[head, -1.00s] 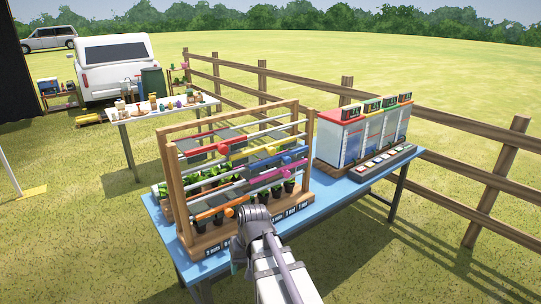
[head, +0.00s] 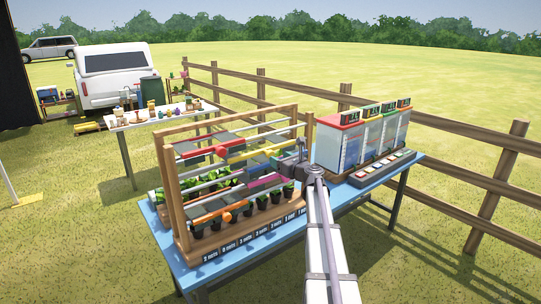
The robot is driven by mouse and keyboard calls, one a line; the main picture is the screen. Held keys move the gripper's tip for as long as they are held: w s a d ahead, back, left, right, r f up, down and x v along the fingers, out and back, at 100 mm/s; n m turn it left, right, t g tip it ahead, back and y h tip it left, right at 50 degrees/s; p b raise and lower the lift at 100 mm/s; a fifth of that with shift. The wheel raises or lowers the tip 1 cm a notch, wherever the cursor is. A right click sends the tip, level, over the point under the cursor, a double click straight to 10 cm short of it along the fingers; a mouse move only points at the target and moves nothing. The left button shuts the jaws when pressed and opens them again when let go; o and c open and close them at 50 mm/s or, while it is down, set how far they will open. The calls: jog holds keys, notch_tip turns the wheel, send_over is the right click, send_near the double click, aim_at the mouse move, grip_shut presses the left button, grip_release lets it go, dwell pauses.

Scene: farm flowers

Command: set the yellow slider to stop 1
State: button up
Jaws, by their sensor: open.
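The yellow slider (head: 238,155) is a yellow strip on a rail in the upper part of the wooden-framed rack (head: 168,190), below the red slider (head: 215,149). Its right part is partly hidden by other rails and my arm's end, and I cannot read its stop. My gripper (head: 289,166) is at the right front of the rack, at about the height of the middle rails, lower right of the yellow strip. It is open. Its fingers are small and dark here, and I cannot tell whether they touch a rail.
A blue slider (head: 262,160), a purple slider (head: 266,183) and an orange slider (head: 229,215) sit on nearby rails. Potted plants stand below. A cabinet with coloured tops (head: 362,142) stands right on the blue table (head: 152,216). A wooden fence (head: 480,145) runs behind.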

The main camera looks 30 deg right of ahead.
aim_at(270, 154)
jog(key=w, duration=0.6)
jog(key=shift+w+a, duration=0.3)
grip_shut()
